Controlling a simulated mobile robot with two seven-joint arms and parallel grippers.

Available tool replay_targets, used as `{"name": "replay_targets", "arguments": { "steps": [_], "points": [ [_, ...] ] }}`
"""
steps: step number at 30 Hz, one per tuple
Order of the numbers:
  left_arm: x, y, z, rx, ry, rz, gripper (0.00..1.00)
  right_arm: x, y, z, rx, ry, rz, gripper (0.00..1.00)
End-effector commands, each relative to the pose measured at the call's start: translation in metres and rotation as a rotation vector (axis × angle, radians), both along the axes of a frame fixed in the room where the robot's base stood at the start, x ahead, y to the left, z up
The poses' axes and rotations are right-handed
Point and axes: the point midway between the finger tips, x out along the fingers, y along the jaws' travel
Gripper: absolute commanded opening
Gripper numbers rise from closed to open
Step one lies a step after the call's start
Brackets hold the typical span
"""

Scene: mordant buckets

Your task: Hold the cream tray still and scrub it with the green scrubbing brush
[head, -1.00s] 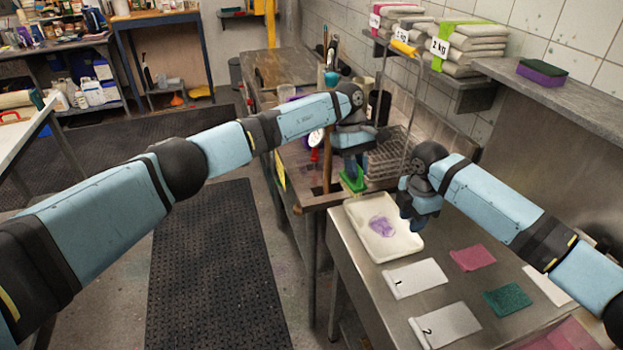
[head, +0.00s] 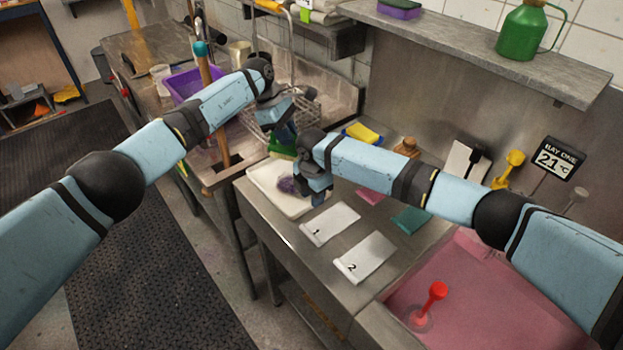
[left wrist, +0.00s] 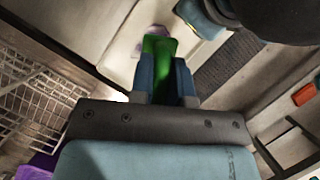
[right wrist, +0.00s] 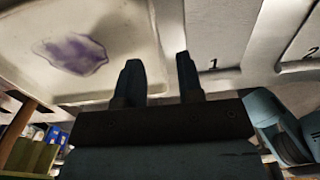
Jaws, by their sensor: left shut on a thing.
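The cream tray (head: 262,178) lies on the metal bench with a purple stain (head: 287,185) on its floor. The stain also shows in the right wrist view (right wrist: 75,53). My left gripper (head: 284,141) is shut on the green scrubbing brush (head: 276,150), by the tray's far end. In the left wrist view the brush (left wrist: 158,47) sits between the fingers and partly covers the stain. My right gripper (head: 318,197) is at the tray's right side. In the right wrist view its fingers (right wrist: 156,62) stand apart near the tray's corner; whether they touch the rim is unclear.
White cards 1 (head: 330,223) and 2 (head: 365,257) lie in front of the tray. A green cloth (head: 411,220) and a pink cloth (head: 370,196) lie to the right. A wire rack (head: 262,118) stands behind.

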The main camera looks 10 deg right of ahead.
Motion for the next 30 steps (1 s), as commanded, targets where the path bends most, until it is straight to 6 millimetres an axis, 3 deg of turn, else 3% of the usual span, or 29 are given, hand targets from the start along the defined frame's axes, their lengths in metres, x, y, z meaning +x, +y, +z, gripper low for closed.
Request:
{"name": "replay_targets", "arguments": {
  "steps": [6,17,22,30],
  "points": [
    [0.0,0.0,0.0,0.0,0.0,-0.001,0.0,0.0,0.0,-0.023,0.001,-0.001,0.0,0.34],
    [0.0,0.0,0.0,0.0,0.0,-0.001,0.0,0.0,0.0,-0.028,0.001,-0.001,0.001,0.34],
    [0.0,0.0,0.0,0.0,0.0,-0.001,0.0,0.0,0.0,-0.028,0.001,-0.001,0.0,0.0],
    [0.0,0.0,0.0,0.0,0.0,-0.001,0.0,0.0,0.0,-0.028,0.001,-0.001,0.0,0.0]
  ]
}}
